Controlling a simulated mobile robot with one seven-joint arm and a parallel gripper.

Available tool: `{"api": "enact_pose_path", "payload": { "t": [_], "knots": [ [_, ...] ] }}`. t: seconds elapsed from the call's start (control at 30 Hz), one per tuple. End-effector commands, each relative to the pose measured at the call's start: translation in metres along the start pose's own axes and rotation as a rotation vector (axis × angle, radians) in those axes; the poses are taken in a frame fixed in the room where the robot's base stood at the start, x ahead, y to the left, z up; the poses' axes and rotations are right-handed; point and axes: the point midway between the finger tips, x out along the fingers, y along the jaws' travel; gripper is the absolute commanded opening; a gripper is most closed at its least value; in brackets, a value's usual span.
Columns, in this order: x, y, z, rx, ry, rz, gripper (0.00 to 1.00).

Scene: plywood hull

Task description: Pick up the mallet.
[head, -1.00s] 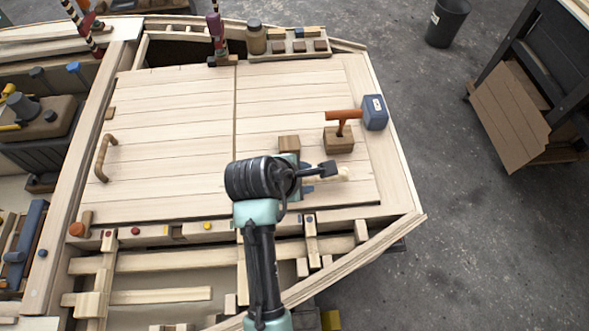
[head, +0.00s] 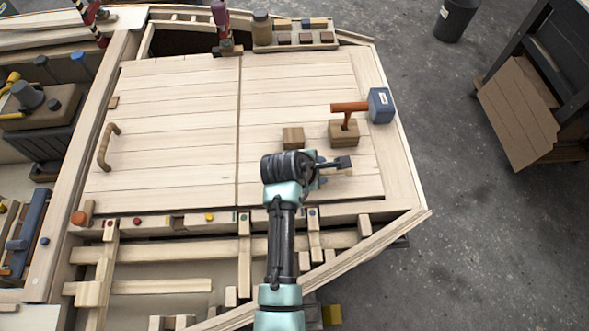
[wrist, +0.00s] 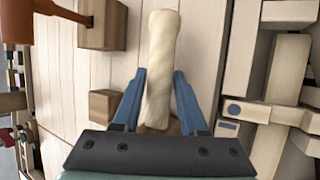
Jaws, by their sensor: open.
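The mallet (head: 350,107) stands upright, its reddish-brown head lying across the top and its short handle going down into a wooden block (head: 344,134) on the deck. In the wrist view the mallet (wrist: 20,22) shows only partly, at the upper left, beside its block (wrist: 103,25). My gripper (head: 342,163) is low over the deck, on the near side of the mallet's block and apart from the mallet. Its blue fingers (wrist: 160,73) are open on either side of a cream roll (wrist: 163,50); I cannot tell how far below them it lies.
A blue labelled box (head: 381,105) stands close to the right end of the mallet head. A second wooden block (head: 293,138) sits to the left. A jar (head: 262,27) and a tray (head: 322,45) are at the back. The left deck is mostly clear.

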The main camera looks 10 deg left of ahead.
Motion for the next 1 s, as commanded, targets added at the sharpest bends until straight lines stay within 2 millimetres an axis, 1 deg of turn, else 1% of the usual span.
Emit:
{"api": "enact_pose_path", "payload": {
  "t": [0.07,0.1,0.27,0.3,0.33,0.77,0.87,1.0],
  "knots": [
    [0.000,0.000,0.000,0.000,0.000,0.001,0.42],
    [0.000,0.000,0.000,0.000,0.000,0.001,0.40],
    [-0.001,0.000,0.000,0.000,0.000,0.001,0.12],
    [-0.001,0.000,0.000,0.000,0.000,0.001,0.04],
    [-0.001,0.000,0.000,0.000,0.000,0.001,0.00],
    [-0.003,0.003,0.001,0.001,0.000,0.005,0.00],
    [-0.012,0.008,0.005,0.002,0.000,0.006,0.00],
    [-0.034,0.021,0.014,0.004,0.000,0.008,0.00]
  ]
}}
